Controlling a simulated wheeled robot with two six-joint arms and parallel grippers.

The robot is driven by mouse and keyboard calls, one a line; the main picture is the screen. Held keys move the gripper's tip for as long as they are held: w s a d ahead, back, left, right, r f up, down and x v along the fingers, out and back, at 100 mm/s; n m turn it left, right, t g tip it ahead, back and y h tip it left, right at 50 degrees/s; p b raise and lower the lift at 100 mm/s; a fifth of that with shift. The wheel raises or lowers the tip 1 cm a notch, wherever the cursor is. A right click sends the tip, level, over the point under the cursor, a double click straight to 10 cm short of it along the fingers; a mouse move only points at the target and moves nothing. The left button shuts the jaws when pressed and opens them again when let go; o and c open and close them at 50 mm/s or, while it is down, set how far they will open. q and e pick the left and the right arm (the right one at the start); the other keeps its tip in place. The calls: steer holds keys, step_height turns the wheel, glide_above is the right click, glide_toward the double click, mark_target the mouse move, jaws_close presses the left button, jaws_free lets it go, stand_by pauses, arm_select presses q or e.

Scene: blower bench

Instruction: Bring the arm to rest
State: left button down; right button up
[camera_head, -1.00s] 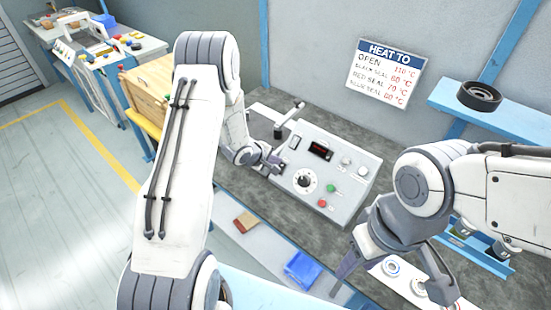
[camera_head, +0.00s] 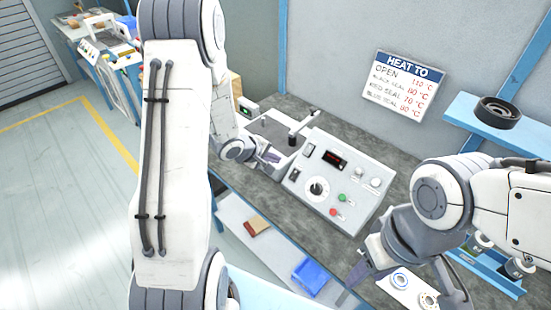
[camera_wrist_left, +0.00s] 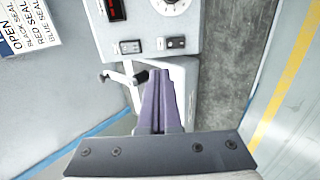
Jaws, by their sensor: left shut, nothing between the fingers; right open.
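My left arm comes down from the upper left in the head view. Its gripper (camera_head: 270,157) is beside the left end of the grey control box (camera_head: 335,180), above the bench. In the left wrist view the two purple fingers of the left gripper (camera_wrist_left: 163,75) lie together, with nothing between them. They point toward the box and its lever (camera_wrist_left: 125,77). My right gripper (camera_head: 408,285) is at the lower right of the head view, fingers apart and empty, over the front of the bench near a white plate (camera_head: 412,291) with round parts.
A blue shelf (camera_head: 470,112) with a black ring (camera_head: 499,112) is on the wall at right, beside a heat sign (camera_head: 405,84). A blue bin (camera_head: 312,276) and a brown-red block (camera_head: 257,226) sit on a lower shelf. Open floor (camera_head: 60,200) lies at left.

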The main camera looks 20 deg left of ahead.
arm_select(q)
steer(key=s+d+r+m+g+y+b, duration=0.1)
steer(key=s+d+r+m, duration=0.2)
steer(key=d+r+m, duration=0.15)
steer(key=s+d+r+m+g+y, duration=0.1)
steer(key=s+d+r+m+y, duration=0.1)
steer(key=s+d+r+m, duration=0.3)
steer(key=s+d+r+m+g, duration=0.1)
steer(key=s+d+m+g, duration=0.2)
steer(key=s, duration=0.8)
steer(key=s+d+r+m+g, duration=0.1)
steer(key=s+d+m+g, duration=0.2)
steer(key=s+d+m, duration=0.4)
steer(key=s+m, duration=0.1)
steer(key=s, duration=0.3)
steer(key=shift+s+d+r+m+h+b, duration=0.15)
steer(key=shift+s+r+m+h+b, duration=0.05)
steer(key=shift+r+m+h+b, duration=0.2)
